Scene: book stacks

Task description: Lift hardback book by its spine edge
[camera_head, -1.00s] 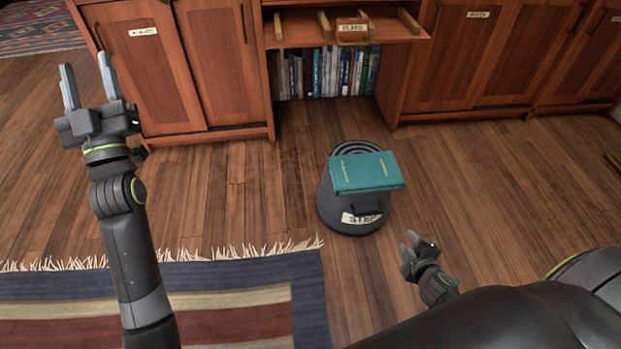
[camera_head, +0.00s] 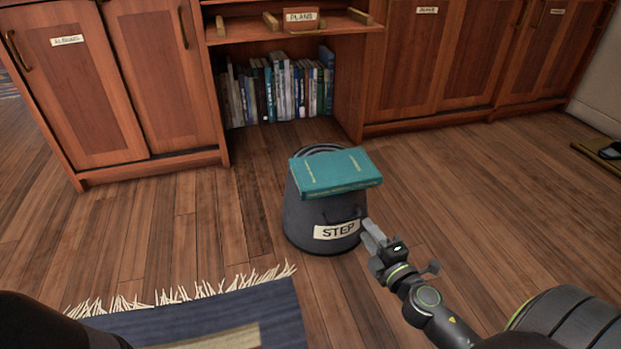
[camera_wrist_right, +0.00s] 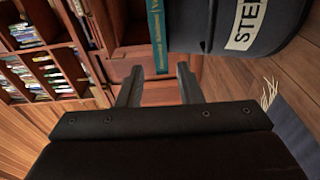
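A teal hardback book (camera_head: 335,172) lies flat on top of a dark round step stool (camera_head: 300,220) with a "STEP" label. The book overhangs the stool's top at the right. My right gripper (camera_head: 372,233) is just right of the stool, lower than the book. In the right wrist view the two fingers (camera_wrist_right: 158,88) stand apart with nothing between them. The book's spine (camera_wrist_right: 157,38) shows beyond the fingertips there, with the stool (camera_wrist_right: 215,25) beside it. My left gripper is out of the head view.
Wooden cabinets (camera_head: 85,95) line the back, with a shelf of upright books (camera_head: 280,90) between them. A fringed rug (camera_head: 230,315) lies at the front left. Wooden floor (camera_head: 480,200) is clear to the right of the stool.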

